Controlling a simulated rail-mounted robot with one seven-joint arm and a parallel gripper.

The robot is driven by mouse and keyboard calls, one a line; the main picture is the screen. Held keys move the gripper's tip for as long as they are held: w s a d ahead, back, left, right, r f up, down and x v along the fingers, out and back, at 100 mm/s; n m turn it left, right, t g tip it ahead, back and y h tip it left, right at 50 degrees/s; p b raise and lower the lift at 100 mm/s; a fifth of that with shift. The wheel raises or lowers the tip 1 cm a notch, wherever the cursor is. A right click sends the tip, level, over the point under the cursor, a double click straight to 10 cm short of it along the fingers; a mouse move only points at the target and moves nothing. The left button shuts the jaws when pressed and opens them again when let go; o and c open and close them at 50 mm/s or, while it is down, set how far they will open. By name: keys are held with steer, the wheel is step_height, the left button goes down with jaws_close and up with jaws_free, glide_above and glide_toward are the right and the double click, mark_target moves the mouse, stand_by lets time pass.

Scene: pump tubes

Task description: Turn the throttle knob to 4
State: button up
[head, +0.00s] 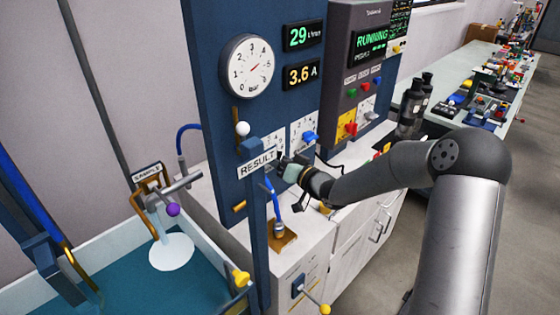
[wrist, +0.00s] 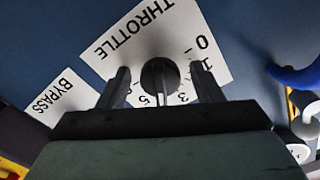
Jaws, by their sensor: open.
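In the wrist view the throttle knob (wrist: 159,75) is a dark round knob on a white plate (wrist: 130,45) marked THROTTLE, with digits including 0, 1, 3 and 5 around it. My gripper (wrist: 160,84) is open, with one finger on each side of the knob; I cannot tell whether they touch it. The knob's pointer is not clear, so its setting cannot be read. The knob is hidden there.
A BYPASS plate (wrist: 62,98) is beside the throttle plate. A blue handle (head: 309,137) sits close by on the panel. A round gauge (head: 247,66) and displays reading 29 (head: 303,36) and 3.6 A (head: 302,75) are above. A blue hose (head: 270,190) runs below the sign.

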steer(key=b+v, duration=0.2)
steer(key=v, duration=1.5)
steer(key=shift+s, duration=0.25)
steer(key=s+d+f+m+g+h, duration=0.2)
steer(key=s+d+f+h, duration=0.2)
steer(key=d+h, duration=0.65)
steer(key=s+a+g+h, duration=0.1)
steer(key=s+g, duration=0.3)
steer(key=s, duration=0.8)
steer(key=s+a+m+g+h, duration=0.1)
steer(key=s+g, duration=0.4)
steer(key=s, duration=0.7)
steer(key=a+h, duration=0.1)
steer(key=a, duration=0.1)
steer(key=shift+a+r, duration=0.3)
steer(key=shift+r, duration=0.1)
